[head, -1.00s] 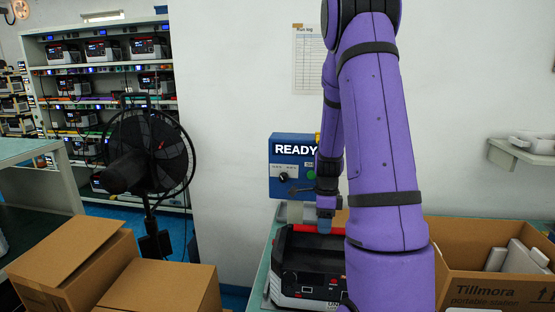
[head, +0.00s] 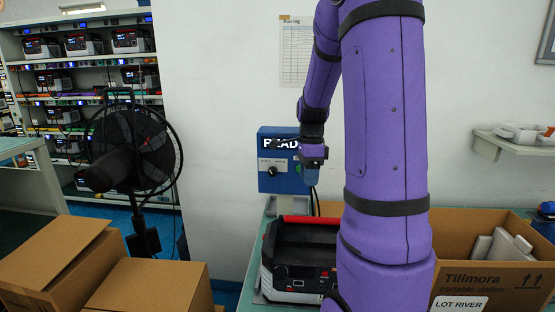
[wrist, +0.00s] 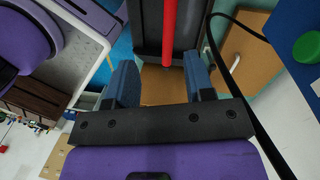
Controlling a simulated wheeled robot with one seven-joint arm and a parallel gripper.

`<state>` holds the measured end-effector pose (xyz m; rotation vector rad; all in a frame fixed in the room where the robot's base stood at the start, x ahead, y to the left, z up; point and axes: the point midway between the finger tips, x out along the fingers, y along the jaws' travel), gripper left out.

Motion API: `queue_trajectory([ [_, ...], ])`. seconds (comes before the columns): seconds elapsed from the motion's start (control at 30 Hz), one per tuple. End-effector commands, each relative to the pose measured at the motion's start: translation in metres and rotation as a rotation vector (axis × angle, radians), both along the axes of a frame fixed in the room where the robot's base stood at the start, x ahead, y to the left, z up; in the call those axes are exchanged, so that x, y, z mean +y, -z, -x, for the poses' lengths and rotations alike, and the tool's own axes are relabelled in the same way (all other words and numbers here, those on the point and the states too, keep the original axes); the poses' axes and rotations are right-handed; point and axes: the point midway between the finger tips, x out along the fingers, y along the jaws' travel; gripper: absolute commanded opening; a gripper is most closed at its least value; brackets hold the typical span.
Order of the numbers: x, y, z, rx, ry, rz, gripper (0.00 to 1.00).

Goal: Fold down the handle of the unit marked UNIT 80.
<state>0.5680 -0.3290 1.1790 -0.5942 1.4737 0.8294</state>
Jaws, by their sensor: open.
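A black and light grey power unit (head: 290,265) stands on the bench, with a small display and sockets on its front. My arm covers its right side, and no unit number is readable. Its red handle bar (head: 308,220) runs along the top; whether it is fully raised cannot be told. My gripper (head: 313,180) is above the unit, in front of the blue box. In the wrist view my gripper (wrist: 160,80) has its two blue fingers apart with nothing between them. The red handle (wrist: 169,30) shows beyond the fingertips, nearer the right finger, over the dark unit (wrist: 150,25).
A blue box (head: 270,180) with a READY display and a knob stands behind the unit. An open Tillmora carton (head: 480,285) is at the right. A black fan (head: 135,150), cardboard boxes (head: 60,255) and racks of similar units (head: 85,45) are at the left.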

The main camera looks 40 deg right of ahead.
Motion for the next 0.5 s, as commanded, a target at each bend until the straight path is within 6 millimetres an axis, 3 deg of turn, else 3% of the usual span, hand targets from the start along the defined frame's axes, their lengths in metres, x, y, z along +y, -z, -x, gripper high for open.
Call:
queue_trajectory([
  [0.5, 0.072, -0.053, 0.005, -0.148, -0.481, 0.042, 0.48],
])
